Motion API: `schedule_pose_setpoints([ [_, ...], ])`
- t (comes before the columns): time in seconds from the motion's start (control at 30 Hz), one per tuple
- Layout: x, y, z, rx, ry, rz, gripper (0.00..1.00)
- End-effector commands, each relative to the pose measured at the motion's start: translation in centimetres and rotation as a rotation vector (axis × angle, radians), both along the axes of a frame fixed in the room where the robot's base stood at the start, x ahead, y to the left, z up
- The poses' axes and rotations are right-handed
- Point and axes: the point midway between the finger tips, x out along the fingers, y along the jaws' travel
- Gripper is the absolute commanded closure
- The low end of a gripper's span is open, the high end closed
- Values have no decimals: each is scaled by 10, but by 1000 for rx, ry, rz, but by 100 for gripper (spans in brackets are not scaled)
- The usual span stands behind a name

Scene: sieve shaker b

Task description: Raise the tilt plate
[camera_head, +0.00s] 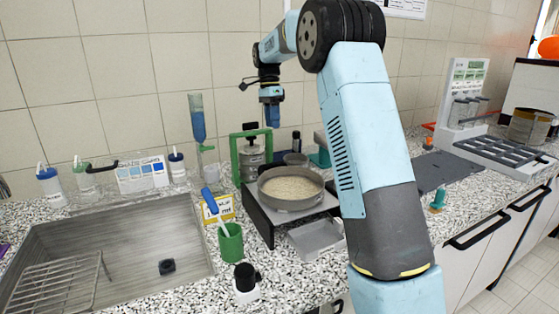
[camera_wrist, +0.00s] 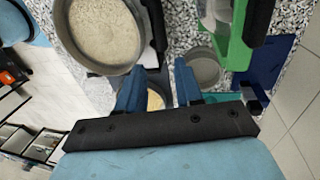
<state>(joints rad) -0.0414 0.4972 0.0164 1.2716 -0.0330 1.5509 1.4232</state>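I cannot tell for certain which part is the tilt plate. The likeliest is the light grey plate (camera_head: 322,207) on the black shaker stand (camera_head: 262,222), under a round sieve pan (camera_head: 290,187) of pale grains. The pan also shows at the upper left of the wrist view (camera_wrist: 100,32). My gripper (camera_head: 272,122) points down, above and behind the pan, near the green frame. In the wrist view its two blue fingers (camera_wrist: 158,82) are apart with no object clearly held.
A green frame (camera_head: 236,162) stands behind the stand; a green cup (camera_head: 231,242) and clear tray (camera_head: 318,238) are in front. A sink (camera_head: 120,245) lies left. A dark flat plate (camera_head: 447,170) and a white rack (camera_head: 465,95) are right. My arm hides part of the counter.

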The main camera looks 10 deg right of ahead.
Motion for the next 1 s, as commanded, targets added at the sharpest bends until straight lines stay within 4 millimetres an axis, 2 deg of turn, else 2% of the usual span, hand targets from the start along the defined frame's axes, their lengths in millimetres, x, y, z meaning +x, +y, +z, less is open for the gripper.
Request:
schedule_pose_setpoints([
  [0.27,2,-1,-19,-3,10,-19,65],
  [0.8,-15,-5,-109,-3,9,-18,65],
  [1.0,-19,-6,-131,-4,7,-19,65],
])
